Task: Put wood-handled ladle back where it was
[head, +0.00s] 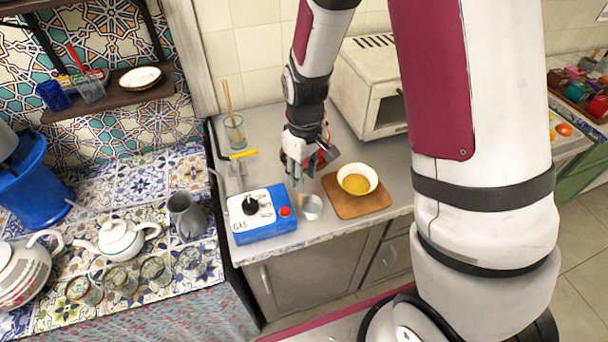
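My gripper (300,178) points down over the grey counter, between the blue gas box and the wooden board. A small round metal cup or bowl (312,207) sits just below and right of the fingertips; it may be the ladle's bowl, but I cannot make out a handle on it or whether the fingers hold it. A long wooden handle (228,97) stands up out of a glass jar (235,132) at the back left of the counter; what is at its lower end is unclear. The fingers are too small to tell open from shut.
A blue box with a black knob and red button (262,213) is left of my gripper. A yellow-filled bowl (357,180) stands on a wooden board (344,204) to the right. A yellow-handled tool (240,156) lies behind. A white oven (372,85) stands at the back.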

